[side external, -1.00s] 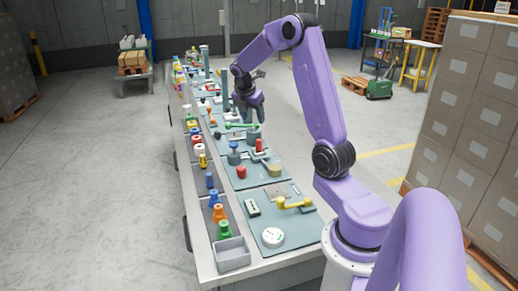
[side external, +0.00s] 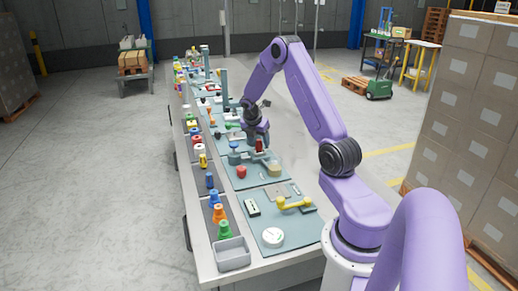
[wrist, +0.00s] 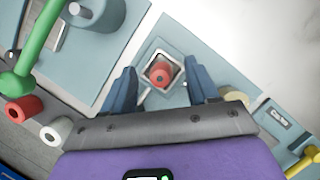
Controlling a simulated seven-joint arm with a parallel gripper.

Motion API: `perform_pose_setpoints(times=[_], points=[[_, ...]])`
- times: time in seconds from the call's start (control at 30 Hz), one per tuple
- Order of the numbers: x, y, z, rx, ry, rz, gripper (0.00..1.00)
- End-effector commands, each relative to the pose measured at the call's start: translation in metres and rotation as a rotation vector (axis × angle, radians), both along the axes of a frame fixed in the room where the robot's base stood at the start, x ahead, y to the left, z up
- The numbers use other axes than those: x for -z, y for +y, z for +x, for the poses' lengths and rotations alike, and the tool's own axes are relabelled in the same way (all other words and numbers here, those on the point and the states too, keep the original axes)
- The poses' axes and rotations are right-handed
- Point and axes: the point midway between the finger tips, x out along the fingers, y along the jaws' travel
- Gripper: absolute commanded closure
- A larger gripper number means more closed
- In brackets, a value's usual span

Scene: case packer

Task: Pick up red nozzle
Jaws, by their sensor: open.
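A red nozzle-like piece (wrist: 160,73) sits in a square grey holder (wrist: 178,68) in the wrist view. It shows between and just beyond my fingertips. In the side external view the red piece (side external: 259,145) stands on the teal panel, right below my gripper (side external: 256,135), which partly hides it. My gripper (wrist: 162,84) is open, with one blue-grey finger on each side of the red piece and nothing held. Contact is not visible. Another red nozzle (wrist: 24,109) lies to the left in the wrist view, beside a white one (wrist: 56,131).
A green lever (wrist: 38,45) crosses the upper left of the wrist view; it also shows beside my gripper (side external: 232,125). A blue-topped post (side external: 234,148) and a yellow handle (side external: 293,204) stand near. Coloured nozzles line the bench's left side. A grey tray (side external: 232,254) sits at the near end.

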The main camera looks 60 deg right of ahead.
Motion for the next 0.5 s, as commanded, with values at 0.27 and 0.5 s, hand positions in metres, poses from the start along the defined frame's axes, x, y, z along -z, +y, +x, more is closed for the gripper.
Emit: perform_pose_setpoints(times=[0.27,0.5], points=[[0.0093,-0.0036,0.0002,0.001,-0.001,0.000,0.41],[0.0090,-0.0035,0.0002,0.001,-0.001,0.000,0.90]])
